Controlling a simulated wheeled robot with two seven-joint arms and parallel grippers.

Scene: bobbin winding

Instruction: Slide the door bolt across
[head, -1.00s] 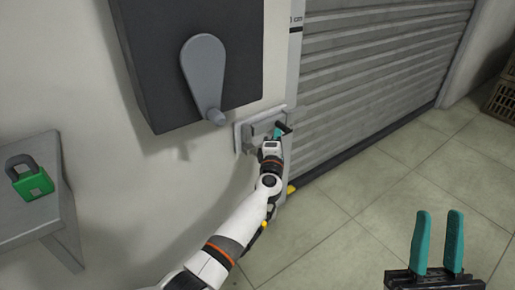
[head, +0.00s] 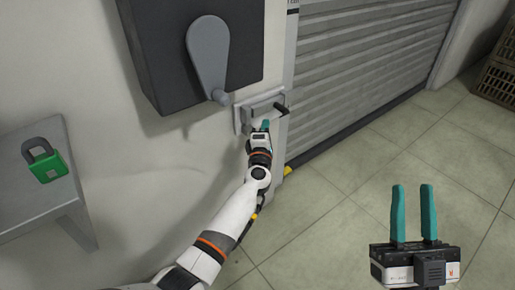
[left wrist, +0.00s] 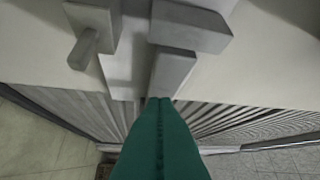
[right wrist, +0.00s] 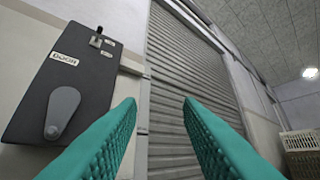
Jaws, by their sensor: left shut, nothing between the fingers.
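The door bolt (head: 262,108) is a grey bar in block-like brackets on a pale plate, on the wall beside the roller door (head: 360,55). A short dark handle (head: 281,109) sticks out near its right end. My left gripper (head: 265,124) is shut and empty, just below the bolt and left of the handle; contact cannot be told. In the left wrist view its teal fingertips (left wrist: 160,102) are together, close to the end of a grey bar (left wrist: 172,72). A block with a peg (left wrist: 90,35) shows to the left. My right gripper (head: 412,188) is open and empty, away from the bolt.
A dark box (head: 170,50) with a grey lever (head: 208,55) hangs above the bolt; the right wrist view shows its label reading DOOR (right wrist: 66,59). A crate (head: 497,75) stands far right. The floor is clear.

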